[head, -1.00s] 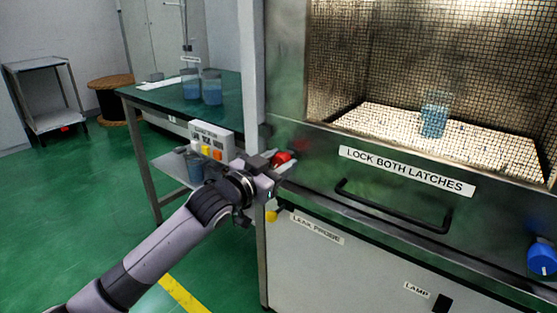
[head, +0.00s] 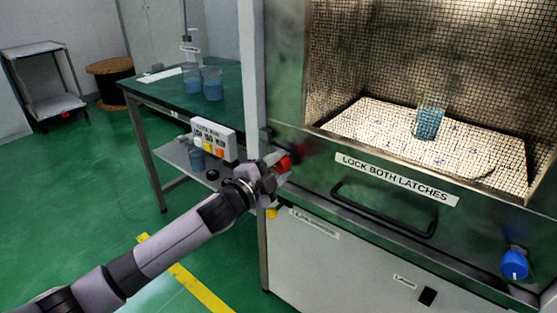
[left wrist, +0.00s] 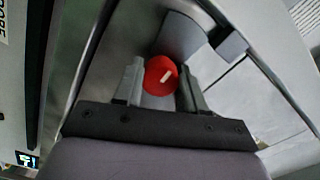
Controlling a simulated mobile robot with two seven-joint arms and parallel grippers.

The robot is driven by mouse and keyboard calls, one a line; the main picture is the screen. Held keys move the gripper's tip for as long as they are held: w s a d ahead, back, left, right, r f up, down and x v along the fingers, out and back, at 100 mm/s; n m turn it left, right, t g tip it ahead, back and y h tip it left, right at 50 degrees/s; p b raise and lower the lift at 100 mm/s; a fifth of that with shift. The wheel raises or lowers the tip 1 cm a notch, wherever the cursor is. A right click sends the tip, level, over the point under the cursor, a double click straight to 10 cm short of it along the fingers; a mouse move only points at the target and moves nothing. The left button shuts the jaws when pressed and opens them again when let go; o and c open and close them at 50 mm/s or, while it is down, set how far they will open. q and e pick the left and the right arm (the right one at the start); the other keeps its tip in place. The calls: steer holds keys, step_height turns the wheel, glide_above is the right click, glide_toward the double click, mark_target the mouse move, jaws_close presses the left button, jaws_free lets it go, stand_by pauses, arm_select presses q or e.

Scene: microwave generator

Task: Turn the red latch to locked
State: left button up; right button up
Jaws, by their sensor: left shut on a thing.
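The red latch (head: 283,164) is a round knob at the left end of the steel front of the microwave cabinet. In the left wrist view the red latch (left wrist: 161,75) shows a white mark slanting across its face. My left gripper (head: 274,168) is shut on the red latch. In the left wrist view the fingers of my left gripper (left wrist: 160,88) stand on both sides of it. A blue latch (head: 515,263) is at the right end of the front. My right gripper does not show.
The black door handle (head: 383,207) lies below the label "LOCK BOTH LATCHES" (head: 397,179). A beaker (head: 428,122) stands inside the cabinet. A green-topped table (head: 170,95) with a button box (head: 213,138) stands to the left. A small yellow knob (head: 271,213) sits below the red latch.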

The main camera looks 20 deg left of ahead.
arm_select(q)
steer(key=m+p, duration=0.1)
steer(key=m, duration=0.2)
steer(key=shift+r, duration=0.1)
steer(key=shift+m+p, duration=0.4)
steer(key=shift+m, duration=1.5)
steer(key=o, duration=1.1)
steer(key=shift+c, duration=0.2)
steer(key=v, duration=0.7)
